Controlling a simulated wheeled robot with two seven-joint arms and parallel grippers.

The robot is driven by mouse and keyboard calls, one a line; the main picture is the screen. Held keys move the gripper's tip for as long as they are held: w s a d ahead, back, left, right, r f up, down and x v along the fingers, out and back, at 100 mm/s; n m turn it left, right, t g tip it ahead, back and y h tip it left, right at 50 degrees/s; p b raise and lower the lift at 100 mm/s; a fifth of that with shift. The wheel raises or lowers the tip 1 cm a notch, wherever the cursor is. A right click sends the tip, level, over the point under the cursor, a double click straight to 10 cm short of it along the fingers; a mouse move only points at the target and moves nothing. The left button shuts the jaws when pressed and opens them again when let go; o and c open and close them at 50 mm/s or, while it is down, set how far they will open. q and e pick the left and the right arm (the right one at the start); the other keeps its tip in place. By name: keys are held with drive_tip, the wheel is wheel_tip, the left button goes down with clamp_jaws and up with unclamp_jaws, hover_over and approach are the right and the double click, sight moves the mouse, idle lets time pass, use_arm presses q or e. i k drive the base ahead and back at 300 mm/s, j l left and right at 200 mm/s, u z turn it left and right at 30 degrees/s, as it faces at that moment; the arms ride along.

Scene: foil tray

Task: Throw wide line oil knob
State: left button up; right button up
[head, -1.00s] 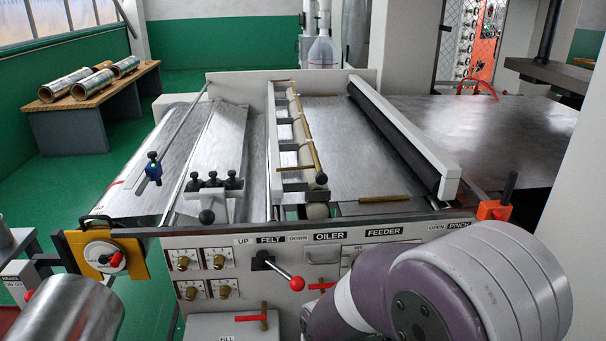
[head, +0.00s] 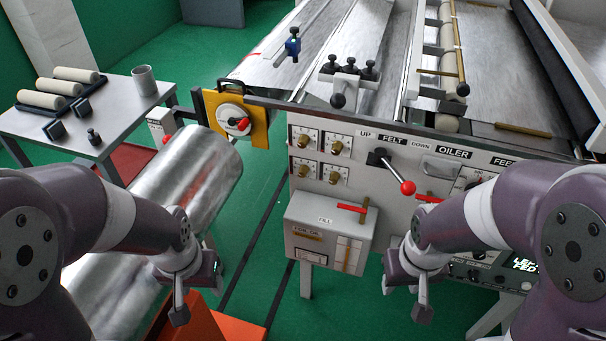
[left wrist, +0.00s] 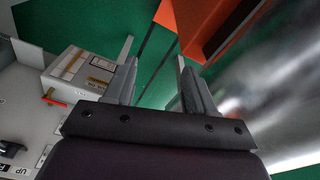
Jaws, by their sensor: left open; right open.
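Several brass knobs sit on white dial plates on the front panel (head: 392,200): upper left (head: 302,140), upper right (head: 337,147), lower left (head: 299,170) and lower right (head: 334,177). Their dial labels are too small to read, so I cannot tell which is the wide line oil knob. My left gripper (head: 198,290) is open and empty, below and left of the knobs. In the left wrist view its fingers (left wrist: 155,82) are apart with green floor between them. My right gripper (head: 410,295) is open, below and right of the knobs; nothing shows in it.
A FILL box (head: 312,222) with a red-handled valve (head: 352,208) juts out below the knobs. A red-ball FELT lever (head: 407,187) sticks out to their right. A large foil roll (head: 205,165) and an orange part (head: 235,328) lie near my left arm. A side table (head: 120,118) stands left.

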sight(472, 275)
drive_tip(key=z, duration=0.4)
drive_tip(key=k+z, duration=0.1)
drive_tip(key=z, duration=0.3)
drive_tip(key=l+z, duration=0.1)
drive_tip(key=z, duration=0.3)
drive_tip(key=l+z, duration=0.1)
drive_tip(key=z, duration=0.3)
drive_tip(key=k, duration=0.05)
